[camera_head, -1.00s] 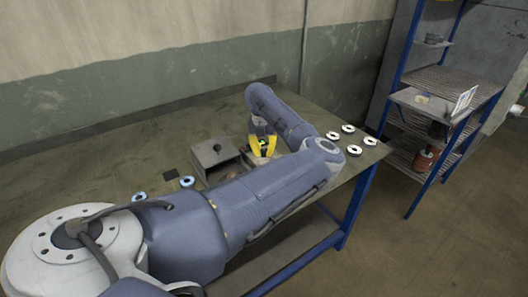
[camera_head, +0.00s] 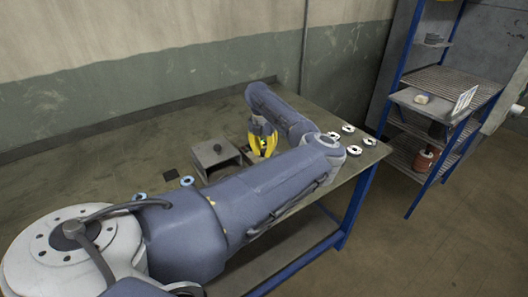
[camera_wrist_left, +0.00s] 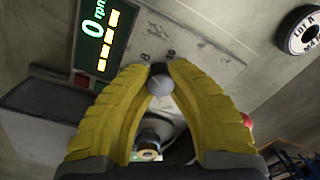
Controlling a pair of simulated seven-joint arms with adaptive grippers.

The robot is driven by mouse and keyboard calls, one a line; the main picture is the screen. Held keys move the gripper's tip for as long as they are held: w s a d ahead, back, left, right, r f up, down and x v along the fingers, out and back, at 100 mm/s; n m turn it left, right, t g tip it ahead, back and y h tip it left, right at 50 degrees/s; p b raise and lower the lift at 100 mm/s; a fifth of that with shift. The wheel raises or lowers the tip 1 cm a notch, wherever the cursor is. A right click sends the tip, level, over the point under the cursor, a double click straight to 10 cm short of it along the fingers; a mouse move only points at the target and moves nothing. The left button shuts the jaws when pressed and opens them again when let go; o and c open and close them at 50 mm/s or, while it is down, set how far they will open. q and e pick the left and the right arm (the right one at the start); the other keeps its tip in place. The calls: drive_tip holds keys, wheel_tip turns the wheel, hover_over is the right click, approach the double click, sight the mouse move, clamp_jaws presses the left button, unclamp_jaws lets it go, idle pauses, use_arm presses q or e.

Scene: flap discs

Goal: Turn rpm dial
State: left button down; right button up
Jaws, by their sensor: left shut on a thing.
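In the left wrist view, my left gripper (camera_wrist_left: 161,72) has its two yellow fingers closed on a small grey round knob, the rpm dial (camera_wrist_left: 159,83), on a worn grey panel (camera_wrist_left: 205,50). A dark display (camera_wrist_left: 102,38) at the upper left reads "0 rpm" above a row of yellow bars. In the head view, my left gripper (camera_head: 263,150) points down just right of a grey box (camera_head: 214,152) on the table. It hides the dial there. My right gripper is not in view.
Several ring-shaped discs (camera_head: 348,129) lie at the table's (camera_head: 115,140) right end. Two blue-ringed pieces (camera_head: 187,181) lie near my left arm. A blue-framed shelf (camera_head: 445,100) stands at the right. The table's far left is clear.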

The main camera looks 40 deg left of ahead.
use_arm(q)
drive_tip(key=shift+a+r, duration=0.1)
drive_tip(key=shift+a, duration=0.05)
drive_tip(key=c, duration=1.3)
unclamp_jaws()
drive_tip(key=shift+c, duration=0.2)
drive_tip(key=shift+w, duration=0.1)
wheel_tip(320, 180, up, 12)
drive_tip(key=shift+a, duration=0.3)
